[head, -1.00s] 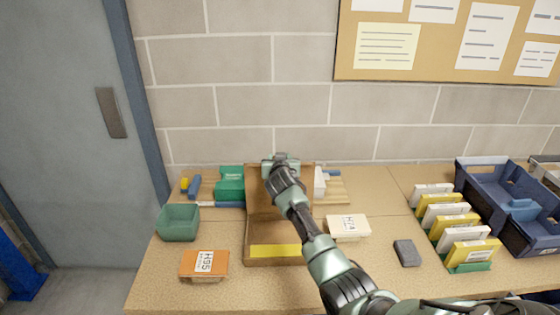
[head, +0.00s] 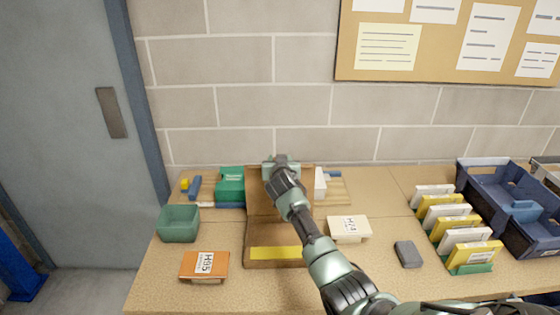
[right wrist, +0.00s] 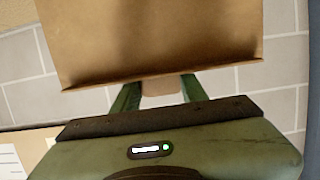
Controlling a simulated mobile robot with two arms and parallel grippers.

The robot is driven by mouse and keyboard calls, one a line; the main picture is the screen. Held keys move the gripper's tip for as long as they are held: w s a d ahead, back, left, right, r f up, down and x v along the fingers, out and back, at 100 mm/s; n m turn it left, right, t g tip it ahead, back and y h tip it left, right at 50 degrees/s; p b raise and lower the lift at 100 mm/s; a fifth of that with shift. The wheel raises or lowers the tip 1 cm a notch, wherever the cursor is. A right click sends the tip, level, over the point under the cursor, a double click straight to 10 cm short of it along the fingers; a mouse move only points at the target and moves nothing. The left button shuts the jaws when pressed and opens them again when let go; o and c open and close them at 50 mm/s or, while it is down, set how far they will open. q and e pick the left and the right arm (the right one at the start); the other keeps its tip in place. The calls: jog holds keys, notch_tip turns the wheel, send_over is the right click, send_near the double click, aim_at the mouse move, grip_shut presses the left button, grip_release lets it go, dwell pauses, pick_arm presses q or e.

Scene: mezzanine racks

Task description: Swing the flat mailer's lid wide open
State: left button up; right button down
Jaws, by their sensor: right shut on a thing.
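The flat mailer (head: 262,262) is a brown cardboard box with a yellow strip along its front, on the middle of the bench. Its lid (head: 256,197) stands raised at the back, roughly upright. My right gripper (head: 281,163) is at the lid's top edge, and the arm hides part of the lid. In the right wrist view the lid (right wrist: 150,40) fills the top of the picture, with the two green fingers (right wrist: 155,92) at its edge. The gripper is shut on the lid; the exact contact is hard to see. My left gripper is not in view.
A green bin (head: 179,224) and an orange box (head: 204,266) lie left of the mailer. A cream box (head: 348,229) and a dark grey block (head: 408,254) lie right of it. Behind are a green box (head: 230,184) and a wooden rack. Yellow and white packets (head: 450,223) and blue bins (head: 500,190) stand far right.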

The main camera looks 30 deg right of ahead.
jog(key=shift+s+f, duration=0.1)
jog(key=shift+f, duration=0.2)
jog(key=c, duration=0.8)
grip_release()
jog(key=shift+o, duration=0.2)
jog(key=p+v, duration=0.6)
jog(key=v, duration=0.2)
jog(key=shift+s+r+p, duration=0.3)
jog(key=shift+r+p, duration=0.05)
jog(key=shift+p, duration=0.05)
jog(key=shift+a, duration=0.2)
